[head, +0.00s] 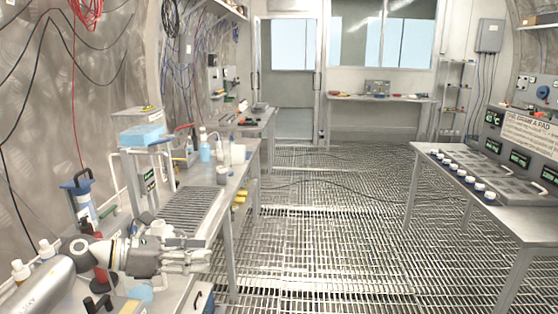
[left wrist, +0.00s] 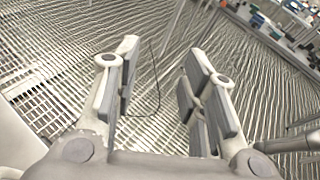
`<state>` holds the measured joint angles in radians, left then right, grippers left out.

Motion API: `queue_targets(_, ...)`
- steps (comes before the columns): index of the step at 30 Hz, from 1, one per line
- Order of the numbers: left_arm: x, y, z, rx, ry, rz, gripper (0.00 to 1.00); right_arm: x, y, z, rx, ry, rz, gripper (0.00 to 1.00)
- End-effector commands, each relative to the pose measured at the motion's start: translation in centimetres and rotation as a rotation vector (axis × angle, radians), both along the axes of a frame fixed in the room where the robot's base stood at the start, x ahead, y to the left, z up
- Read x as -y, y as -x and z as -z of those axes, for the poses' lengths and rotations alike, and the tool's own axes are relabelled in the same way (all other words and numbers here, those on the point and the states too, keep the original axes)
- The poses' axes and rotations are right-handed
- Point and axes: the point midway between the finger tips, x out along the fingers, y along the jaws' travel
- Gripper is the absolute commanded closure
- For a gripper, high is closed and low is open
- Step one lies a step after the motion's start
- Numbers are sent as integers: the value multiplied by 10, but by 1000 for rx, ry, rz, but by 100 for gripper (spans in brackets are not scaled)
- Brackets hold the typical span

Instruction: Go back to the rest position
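My left gripper (head: 188,258) shows at the lower left of the head view, in front of the left-hand bench. In the left wrist view its two fingers (left wrist: 157,85) stand well apart with only floor grating visible between them, so it is open and empty. My right gripper does not show in either view.
A long bench (head: 222,207) with bottles and equipment runs along the left wall. A metal table (head: 495,213) with a row of small white-and-blue pots (head: 462,172) stands at the right. The grated floor (head: 330,220) between them is clear, apart from a dark cable. A door (head: 288,85) is at the back.

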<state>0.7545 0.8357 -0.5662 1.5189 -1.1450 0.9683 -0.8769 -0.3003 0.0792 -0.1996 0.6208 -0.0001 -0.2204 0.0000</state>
Motion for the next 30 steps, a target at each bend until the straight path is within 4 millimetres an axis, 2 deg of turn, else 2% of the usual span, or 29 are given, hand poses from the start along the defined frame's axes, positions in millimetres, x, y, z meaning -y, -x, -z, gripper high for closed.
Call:
queue_targets(1, 23, 3, -2, -27, 125, -31, 61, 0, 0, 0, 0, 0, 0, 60)
queue_targets(3, 44, 4, -11, -74, 308, -95, 61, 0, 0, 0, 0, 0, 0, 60)
queue_targets(6, 60, 6, -22, -169, 569, -201, 61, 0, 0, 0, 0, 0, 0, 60)
queue_targets(10, 57, 8, -25, -334, 904, -368, 61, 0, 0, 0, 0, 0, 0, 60)
queue_targets(14, 36, 13, -6, -536, 1219, -568, 61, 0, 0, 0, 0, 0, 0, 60)
queue_targets(17, 14, 22, 23, -706, 1443, -746, 61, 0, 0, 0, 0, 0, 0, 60)
queue_targets(19, -2, 35, 51, -831, 1589, -884, 61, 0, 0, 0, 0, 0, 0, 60)
queue_targets(23, -26, 74, 112, -1064, 1828, -1171, 61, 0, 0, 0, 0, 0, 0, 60)
queue_targets(26, -37, 118, 161, -1237, 1975, -1422, 61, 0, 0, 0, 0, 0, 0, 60)
queue_targets(27, -39, 139, 180, -1302, 2021, -1525, 61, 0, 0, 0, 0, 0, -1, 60)
queue_targets(30, -40, 187, 214, -1428, 2100, -1757, 61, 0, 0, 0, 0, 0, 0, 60)
